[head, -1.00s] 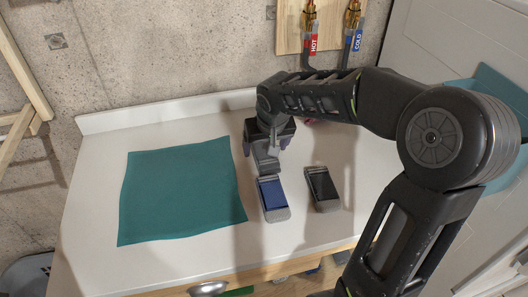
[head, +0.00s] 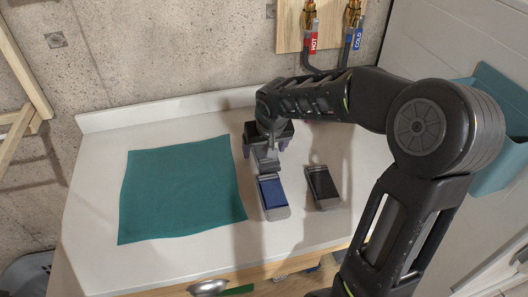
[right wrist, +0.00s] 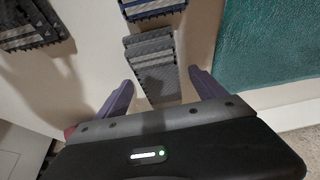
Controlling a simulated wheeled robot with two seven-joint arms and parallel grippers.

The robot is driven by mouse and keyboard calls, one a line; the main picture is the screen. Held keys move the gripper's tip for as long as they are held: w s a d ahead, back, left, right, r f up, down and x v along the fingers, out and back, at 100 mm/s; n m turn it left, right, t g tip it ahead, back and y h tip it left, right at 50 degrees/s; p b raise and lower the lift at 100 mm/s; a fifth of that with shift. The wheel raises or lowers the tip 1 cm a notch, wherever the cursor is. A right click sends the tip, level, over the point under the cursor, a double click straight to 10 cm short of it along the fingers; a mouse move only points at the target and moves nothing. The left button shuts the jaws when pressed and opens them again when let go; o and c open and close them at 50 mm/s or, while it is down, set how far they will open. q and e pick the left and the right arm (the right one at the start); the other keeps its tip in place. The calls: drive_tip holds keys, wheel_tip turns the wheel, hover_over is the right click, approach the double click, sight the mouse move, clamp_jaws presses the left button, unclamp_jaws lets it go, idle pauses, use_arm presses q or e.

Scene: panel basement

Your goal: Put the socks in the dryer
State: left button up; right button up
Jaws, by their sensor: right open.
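A grey folded sock pair (head: 267,163) lies on the white counter below my right gripper (head: 266,150). In the right wrist view it (right wrist: 155,72) shows between the two purple fingers of my right gripper (right wrist: 161,80), which are apart, one on each side. I cannot tell whether they touch it. A blue folded sock pair (head: 272,194) lies just in front of the grey one, and a black pair (head: 321,185) lies to the right. Both also show in the right wrist view, the blue (right wrist: 153,8) and the black (right wrist: 30,25). My left gripper and the dryer are not identifiable in view.
A teal cloth (head: 180,190) lies flat on the left of the counter (head: 90,215). A teal bin (head: 497,110) stands at the right. Hot and cold pipe valves (head: 330,35) are on the wall behind.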

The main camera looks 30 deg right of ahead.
sight(264, 150)
drive_tip(key=shift+f+b, duration=0.2)
drive_tip(key=shift+b, duration=0.15)
idle(0.5)
drive_tip(key=c, duration=1.6)
drive_tip(key=shift+r+p, duration=0.5)
drive_tip(key=shift+p, duration=0.05)
wheel_tip(264, 150, up, 10)
drive_tip(key=shift+f+b, duration=0.25)
drive_tip(key=shift+b, duration=0.05)
